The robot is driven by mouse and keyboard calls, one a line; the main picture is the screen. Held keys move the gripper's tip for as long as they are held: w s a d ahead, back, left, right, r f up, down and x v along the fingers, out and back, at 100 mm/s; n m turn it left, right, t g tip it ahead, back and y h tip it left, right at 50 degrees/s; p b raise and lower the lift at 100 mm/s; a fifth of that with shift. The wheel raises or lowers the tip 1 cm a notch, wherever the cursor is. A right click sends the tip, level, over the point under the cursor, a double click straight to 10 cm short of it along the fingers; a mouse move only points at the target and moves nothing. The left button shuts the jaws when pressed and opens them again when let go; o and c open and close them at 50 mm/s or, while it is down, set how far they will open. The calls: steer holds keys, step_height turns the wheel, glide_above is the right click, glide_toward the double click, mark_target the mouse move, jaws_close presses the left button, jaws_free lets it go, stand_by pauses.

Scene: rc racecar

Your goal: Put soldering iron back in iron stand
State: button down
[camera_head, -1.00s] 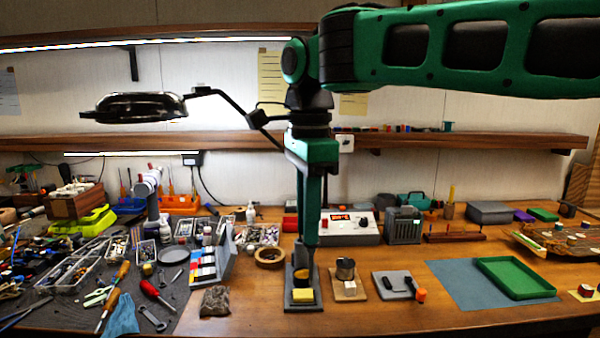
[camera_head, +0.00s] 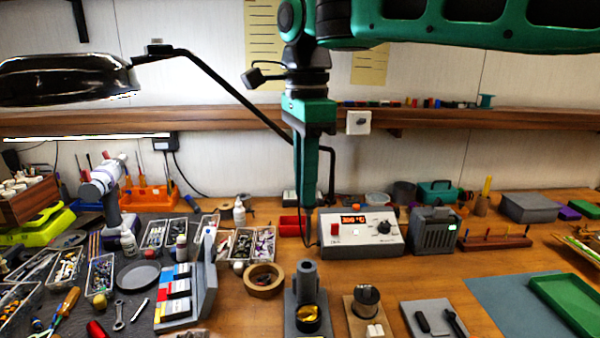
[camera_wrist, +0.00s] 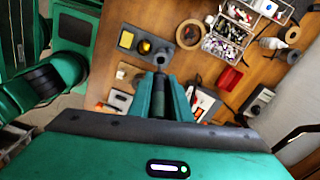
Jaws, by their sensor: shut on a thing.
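My gripper (camera_head: 306,225) points straight down, its green fingers above the iron stand (camera_head: 293,325). In the wrist view my gripper (camera_wrist: 160,100) is shut on a dark, round handle, the soldering iron (camera_wrist: 160,82). The iron's tip cannot be made out. The stand has a grey base, an upright grey tube and a brass-coloured cleaner; it also shows in the wrist view (camera_wrist: 133,28), with a yellow sponge. There the tube lies just beyond the fingertips, nearly in line with the handle. In the head view a small gap shows between fingertips and tube top.
The soldering station (camera_head: 345,245) stands behind the stand. A solder spool holder (camera_head: 366,295) is close on the right and a tape roll (camera_head: 264,281) on the left. A black lamp arm (camera_head: 230,105) crosses behind my gripper.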

steer(key=shift+w+d+f, duration=0.1)
steer(key=shift+w+f, duration=0.15)
steer(key=shift+w, duration=0.05)
steer(key=shift+f, duration=1.85)
steer(key=shift+s+a, duration=0.15)
steer(key=shift+a, duration=0.05)
step_height(320, 180, down, 9)
steer(key=shift+f, duration=0.15)
stand_by(3.5)
steer(key=c, duration=1.2)
jaws_free()
steer(key=shift+o, duration=0.2)
